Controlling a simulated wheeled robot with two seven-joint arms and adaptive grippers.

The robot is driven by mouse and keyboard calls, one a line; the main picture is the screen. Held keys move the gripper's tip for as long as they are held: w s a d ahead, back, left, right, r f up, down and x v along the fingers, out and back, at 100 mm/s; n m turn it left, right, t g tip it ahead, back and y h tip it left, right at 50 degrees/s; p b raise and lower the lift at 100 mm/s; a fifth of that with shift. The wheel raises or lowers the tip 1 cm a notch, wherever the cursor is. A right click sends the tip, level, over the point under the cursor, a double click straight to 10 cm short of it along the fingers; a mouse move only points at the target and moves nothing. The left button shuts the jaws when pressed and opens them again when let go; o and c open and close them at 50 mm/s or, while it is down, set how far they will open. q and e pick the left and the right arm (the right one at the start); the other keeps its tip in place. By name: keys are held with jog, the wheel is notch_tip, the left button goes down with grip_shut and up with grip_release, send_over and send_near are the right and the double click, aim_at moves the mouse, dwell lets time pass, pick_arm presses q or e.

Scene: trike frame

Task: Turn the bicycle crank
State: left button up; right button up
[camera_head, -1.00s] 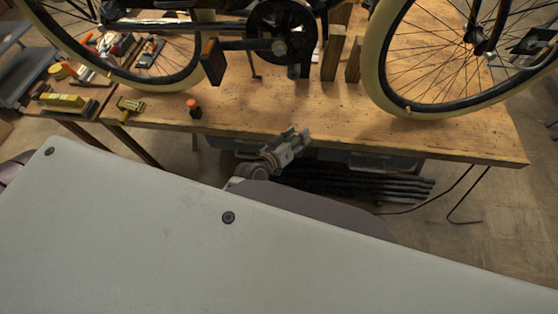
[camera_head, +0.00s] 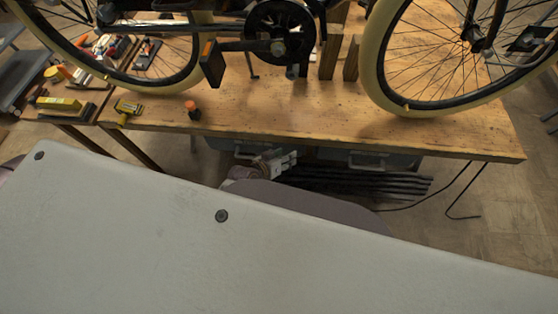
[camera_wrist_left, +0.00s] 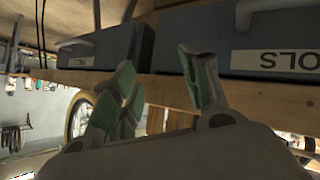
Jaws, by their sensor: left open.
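The bicycle's crank arm (camera_head: 243,46) runs left from the dark chainring (camera_head: 262,20) at the top of the head view. A block-like pedal (camera_head: 212,63) with an orange reflector hangs at its left end. My left gripper (camera_head: 286,163) is below the table's front edge, well short of the crank and apart from it. In the left wrist view, its two greenish finger pads (camera_wrist_left: 158,88) are spread wide with nothing between them. The crank does not show clearly in the left wrist view. My right gripper is in neither view.
The wooden table (camera_head: 300,120) carries the bicycle; its front edge lies above my left gripper. Grey tool boxes (camera_wrist_left: 275,35) with handles sit under it. Wooden blocks (camera_head: 330,57) stand right of the chainring. An orange-capped item (camera_head: 193,110) and yellow tools (camera_head: 128,107) lie at left.

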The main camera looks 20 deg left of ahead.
pick_arm(q)
jog(key=shift+s+a+f+g, duration=0.25)
jog(key=shift+a+f, duration=0.1)
jog(key=shift+f, duration=0.2)
jog(key=shift+s+a+f+g, duration=0.25)
jog(key=shift+a+f, duration=0.05)
jog(key=shift+f, duration=0.25)
